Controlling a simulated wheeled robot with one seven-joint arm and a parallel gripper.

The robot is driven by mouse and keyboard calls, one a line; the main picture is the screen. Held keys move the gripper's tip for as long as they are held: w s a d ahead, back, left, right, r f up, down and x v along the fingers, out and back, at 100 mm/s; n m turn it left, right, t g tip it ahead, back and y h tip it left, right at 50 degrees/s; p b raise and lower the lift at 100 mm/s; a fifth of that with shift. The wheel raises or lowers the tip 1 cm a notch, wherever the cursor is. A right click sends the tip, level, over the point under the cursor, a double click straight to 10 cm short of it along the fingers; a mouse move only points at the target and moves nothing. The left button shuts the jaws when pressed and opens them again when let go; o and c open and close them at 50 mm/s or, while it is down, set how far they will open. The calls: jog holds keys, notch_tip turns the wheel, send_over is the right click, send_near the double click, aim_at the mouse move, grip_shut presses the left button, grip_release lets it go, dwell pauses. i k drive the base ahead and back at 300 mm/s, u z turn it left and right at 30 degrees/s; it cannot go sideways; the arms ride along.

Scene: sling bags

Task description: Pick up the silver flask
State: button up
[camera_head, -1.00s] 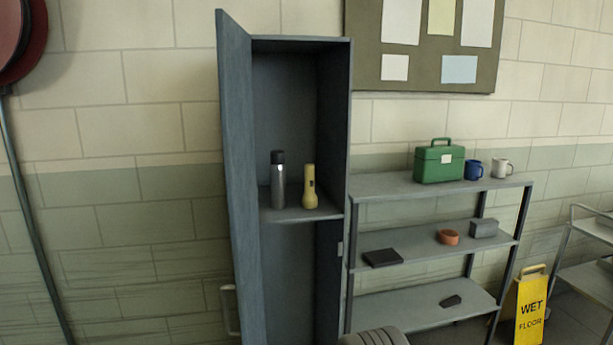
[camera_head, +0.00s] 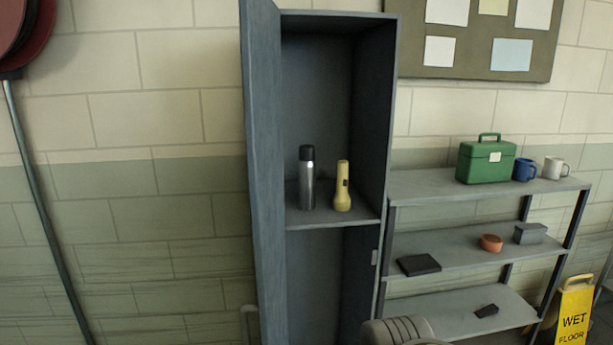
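The silver flask (camera_head: 307,184) with a black cap stands upright on the shelf (camera_head: 334,222) inside the open blue-grey locker (camera_head: 334,110). A yellow flashlight (camera_head: 342,188) stands on its head just to the right of the flask, with a small gap between them. A grey ribbed part, probably of my own arm, shows at the bottom edge of the picture, below and right of the locker shelf. My gripper's fingers are not in view.
The locker door (camera_head: 262,170) stands open on the left side. A metal shelf unit (camera_head: 420,186) on the right holds a green toolbox (camera_head: 486,160), a blue mug (camera_head: 523,169), a white mug (camera_head: 555,168) and smaller items. A yellow wet-floor sign (camera_head: 573,312) stands at lower right.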

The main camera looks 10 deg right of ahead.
aim_at(306, 163)
jog(key=z, duration=1.4)
jog(key=i, duration=1.7)
jog(key=u, duration=3.6)
